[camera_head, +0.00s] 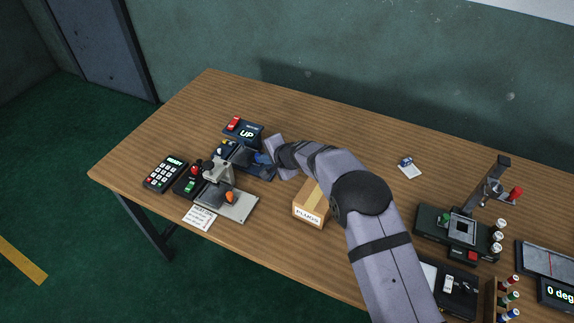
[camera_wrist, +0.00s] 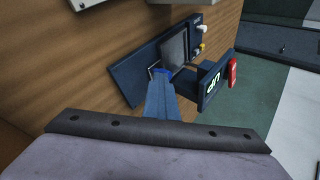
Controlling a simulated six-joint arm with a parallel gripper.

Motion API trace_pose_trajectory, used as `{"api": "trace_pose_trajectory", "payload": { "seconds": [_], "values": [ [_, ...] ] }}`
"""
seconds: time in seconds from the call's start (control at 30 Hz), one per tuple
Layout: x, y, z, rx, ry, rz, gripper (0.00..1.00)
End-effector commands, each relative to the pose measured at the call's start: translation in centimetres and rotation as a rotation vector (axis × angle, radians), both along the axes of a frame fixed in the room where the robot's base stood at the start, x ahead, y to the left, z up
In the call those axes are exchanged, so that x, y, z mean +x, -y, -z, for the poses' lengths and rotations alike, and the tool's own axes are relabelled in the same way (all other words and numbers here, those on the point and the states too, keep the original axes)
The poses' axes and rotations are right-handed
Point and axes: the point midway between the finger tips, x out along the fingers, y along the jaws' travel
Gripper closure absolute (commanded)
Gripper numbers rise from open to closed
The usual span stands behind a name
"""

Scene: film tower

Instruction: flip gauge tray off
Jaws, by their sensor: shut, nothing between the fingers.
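The gauge unit has a dark blue base (camera_head: 262,172) and a lit display reading UP (camera_head: 246,134), with a red switch (camera_head: 233,124) beside the display. In the wrist view, the blue base (camera_wrist: 127,75) carries a grey panel (camera_wrist: 174,52), which seems to be the tray; its exact tilt is hard to tell. The UP display (camera_wrist: 211,85) and red switch (camera_wrist: 232,72) stand to its right. My gripper (camera_wrist: 160,76) is shut and empty, its blue fingertips at the panel's near edge. I cannot tell whether they touch it. In the head view my gripper (camera_head: 262,158) is over the unit's right side.
A small press-like device (camera_head: 238,205) and a keypad (camera_head: 165,174) stand left of and in front of the unit. A cardboard box (camera_head: 311,208) labelled PLUGS stands near my arm. More devices (camera_head: 434,221) fill the right side. The back of the wooden table (camera_head: 330,120) is clear.

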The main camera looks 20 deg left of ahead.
Motion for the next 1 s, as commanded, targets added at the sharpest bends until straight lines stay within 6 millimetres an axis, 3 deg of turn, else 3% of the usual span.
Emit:
{"api": "trace_pose_trajectory", "payload": {
  "seconds": [0.47, 0.87, 1.0],
  "values": [
    [-0.5, 0.5, 0.3, 0.002, -0.002, -0.003, 1.0],
    [-1.7, 3.6, 0.4, 0.003, 0.002, 0.001, 1.0],
    [-2.5, 4.9, -1.5, 0.004, 0.003, 0.001, 1.0]
  ]
}}
